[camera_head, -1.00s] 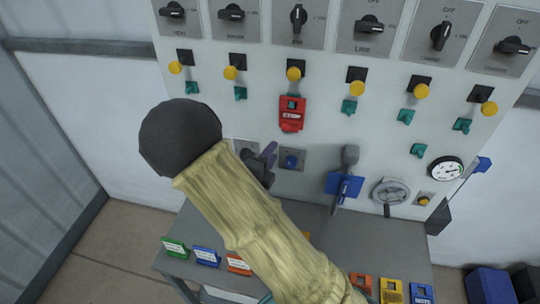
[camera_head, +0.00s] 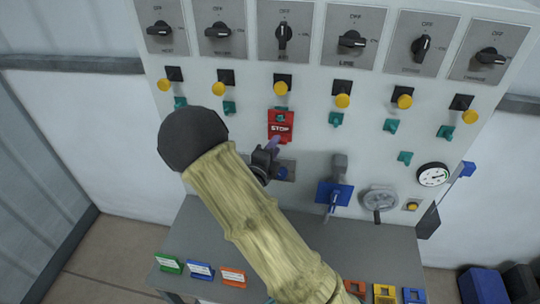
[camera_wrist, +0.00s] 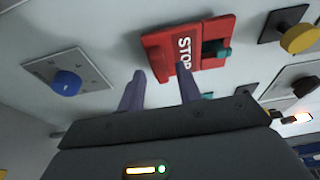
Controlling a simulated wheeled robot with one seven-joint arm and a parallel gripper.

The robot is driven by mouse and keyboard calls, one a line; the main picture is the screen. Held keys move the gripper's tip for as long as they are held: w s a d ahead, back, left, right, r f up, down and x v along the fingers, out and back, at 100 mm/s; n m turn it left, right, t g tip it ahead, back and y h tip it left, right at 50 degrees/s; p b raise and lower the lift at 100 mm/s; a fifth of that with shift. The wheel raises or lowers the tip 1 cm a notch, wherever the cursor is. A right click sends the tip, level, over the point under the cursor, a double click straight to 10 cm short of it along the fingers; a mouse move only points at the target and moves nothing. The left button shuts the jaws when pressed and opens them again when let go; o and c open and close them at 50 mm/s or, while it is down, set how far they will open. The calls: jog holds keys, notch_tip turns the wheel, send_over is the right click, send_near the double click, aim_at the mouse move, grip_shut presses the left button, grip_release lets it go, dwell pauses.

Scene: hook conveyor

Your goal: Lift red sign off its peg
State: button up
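The red STOP sign (camera_head: 281,132) hangs flat on a teal peg on the white panel, below a row of yellow buttons. In the wrist view the red sign (camera_wrist: 163,50) lies just beyond my fingers, with the teal peg (camera_wrist: 218,49) through its slot end. My gripper (camera_head: 273,146) is just below the sign's lower edge. In the wrist view my gripper (camera_wrist: 160,78) is open with nothing between its two purple fingers. The right finger overlaps the sign's lower edge in the picture; I cannot tell whether it touches.
A blue knob (camera_wrist: 66,82) sits near the fingers. Other teal pegs (camera_head: 336,119) are bare. Green, blue, orange and yellow signs stand on the grey table (camera_head: 300,233) below.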

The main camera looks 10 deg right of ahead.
aim_at(281, 134)
jog(key=shift+b+x, duration=0.55)
jog(key=shift+x, duration=0.9)
grip_shut()
jog(key=shift+r, duration=0.65)
jog(key=shift+s+f, duration=0.1)
jog(key=shift+s+d+b+v, duration=0.15)
jog(key=shift+b+v, duration=0.3)
jog(key=shift+v, duration=0.35)
jog(key=shift+s+d+b+v, duration=0.15)
jog(key=shift+b+v, duration=0.25)
jog(key=shift+v, duration=0.35)
jog(key=shift+s+d+b+v, duration=0.15)
jog(key=shift+b+v, duration=0.3)
jog(key=shift+v, duration=0.35)
